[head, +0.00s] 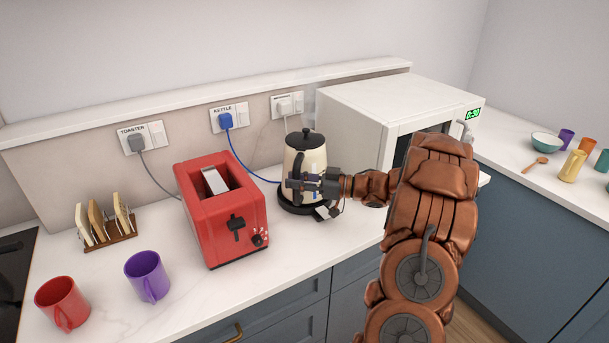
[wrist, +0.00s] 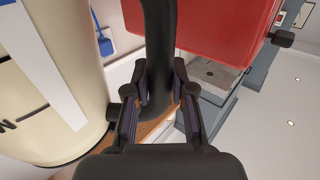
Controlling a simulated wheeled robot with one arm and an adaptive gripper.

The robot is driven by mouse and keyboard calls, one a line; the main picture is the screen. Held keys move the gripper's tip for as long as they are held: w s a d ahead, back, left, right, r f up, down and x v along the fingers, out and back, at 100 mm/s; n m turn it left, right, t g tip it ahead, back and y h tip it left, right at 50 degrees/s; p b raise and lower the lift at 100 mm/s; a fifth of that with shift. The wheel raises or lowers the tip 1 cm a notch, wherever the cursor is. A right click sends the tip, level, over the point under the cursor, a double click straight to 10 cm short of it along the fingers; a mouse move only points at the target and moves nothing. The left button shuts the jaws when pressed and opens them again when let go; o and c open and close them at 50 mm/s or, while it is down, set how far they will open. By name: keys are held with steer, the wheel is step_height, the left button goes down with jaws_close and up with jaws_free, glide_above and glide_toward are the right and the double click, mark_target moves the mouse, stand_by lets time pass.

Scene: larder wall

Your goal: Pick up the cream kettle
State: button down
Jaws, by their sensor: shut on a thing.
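The cream kettle (head: 308,158), with a black lid and a black handle, stands upright at its black base (head: 300,205) on the white worktop, between the toaster and the microwave. My gripper (head: 303,184) is in front of the kettle and covers part of its lower body. In the wrist view, the cream body of the kettle (wrist: 45,95) fills the left side. The black handle (wrist: 158,40) runs down between the two fingers of my gripper (wrist: 160,85), which are shut on it. I cannot tell any gap between kettle and base.
A red toaster (head: 222,215) stands close on the left, with a toast rack (head: 110,232), a purple mug (head: 147,275) and a red mug (head: 62,302) beyond. A white microwave (head: 365,115) is close on the right. A blue cord (head: 245,165) runs from the wall socket towards the kettle base.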

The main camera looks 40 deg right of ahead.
steer(key=shift+r, duration=0.25)
stand_by(0.6)
